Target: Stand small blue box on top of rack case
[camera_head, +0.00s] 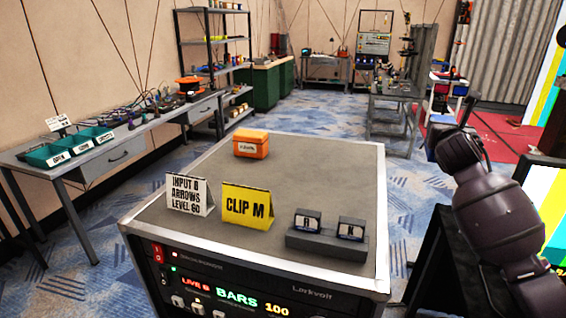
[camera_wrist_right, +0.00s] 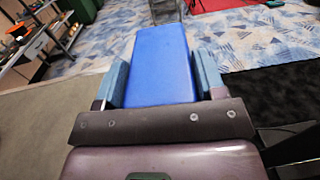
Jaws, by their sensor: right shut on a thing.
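The small blue box (camera_wrist_right: 160,55) shows in the right wrist view, lengthwise between the two blue-padded fingers of my right gripper (camera_wrist_right: 162,82), which is shut on it. In the head view my right arm rises at the right, beside the rack case, and I cannot make out the box there. The rack case (camera_head: 310,185) has a grey flat top with a light metal rim and a black front with lit displays. My left gripper is not in view.
On the case top stand an orange box (camera_head: 251,145), a white sign (camera_head: 189,194), a yellow "CLIP M" sign (camera_head: 246,206) and a dark holder (camera_head: 326,242) with two small blocks. The top's middle and right back are clear. A side table (camera_head: 90,158) with green bins stands left.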

